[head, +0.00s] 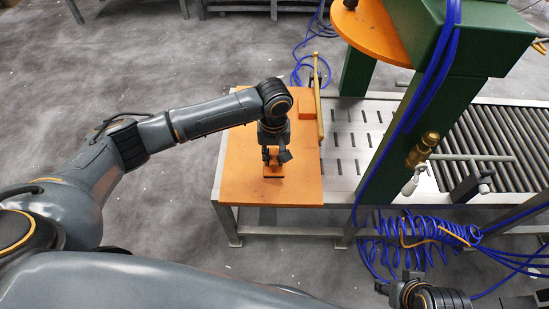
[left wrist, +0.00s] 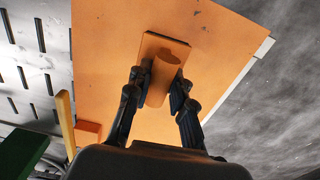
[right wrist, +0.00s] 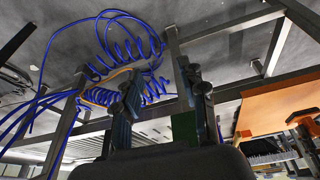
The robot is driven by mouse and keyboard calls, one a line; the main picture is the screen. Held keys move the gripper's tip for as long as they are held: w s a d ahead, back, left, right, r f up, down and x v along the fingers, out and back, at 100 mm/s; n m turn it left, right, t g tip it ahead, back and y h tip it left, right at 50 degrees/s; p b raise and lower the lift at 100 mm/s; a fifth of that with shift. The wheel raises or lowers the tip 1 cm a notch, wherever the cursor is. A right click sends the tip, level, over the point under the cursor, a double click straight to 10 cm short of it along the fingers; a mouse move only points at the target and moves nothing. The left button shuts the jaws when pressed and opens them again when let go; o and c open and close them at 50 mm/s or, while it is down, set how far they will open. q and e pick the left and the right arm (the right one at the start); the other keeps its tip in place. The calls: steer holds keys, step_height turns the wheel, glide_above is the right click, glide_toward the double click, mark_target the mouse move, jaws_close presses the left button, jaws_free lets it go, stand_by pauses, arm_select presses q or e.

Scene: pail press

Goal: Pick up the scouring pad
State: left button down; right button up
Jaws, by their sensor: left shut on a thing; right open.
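What looks like the scouring pad, a flat orange block with a raised grip (left wrist: 161,78), is on or just above the orange board (left wrist: 105,45) in the left wrist view. In the head view its orange edge (head: 273,172) shows below my left gripper (head: 273,158). My left gripper, also in the left wrist view (left wrist: 158,95), points down and is shut on the raised grip. I cannot tell whether the pad touches the board. My right gripper (right wrist: 163,85) is open and empty, away from the board; it also shows at the head view's lower right edge (head: 398,283).
An orange block (head: 306,107) and a tan bar (head: 319,100) stand at the board's right edge. A green press frame (head: 385,150) rises over the slotted metal table. Coiled blue hoses (head: 425,230) hang near my right gripper. A roller conveyor (head: 500,140) is at right.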

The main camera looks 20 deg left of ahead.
arm_select(q)
steer(key=s+r+p, duration=0.4)
steer(key=s+r, duration=0.5)
steer(key=s, duration=0.4)
steer(key=shift+s+p, duration=0.15)
steer(key=shift+p, duration=0.2)
arm_select(e)
step_height(320, 180, down, 18)
steer(key=s+g, duration=0.1)
steer(key=s, duration=0.1)
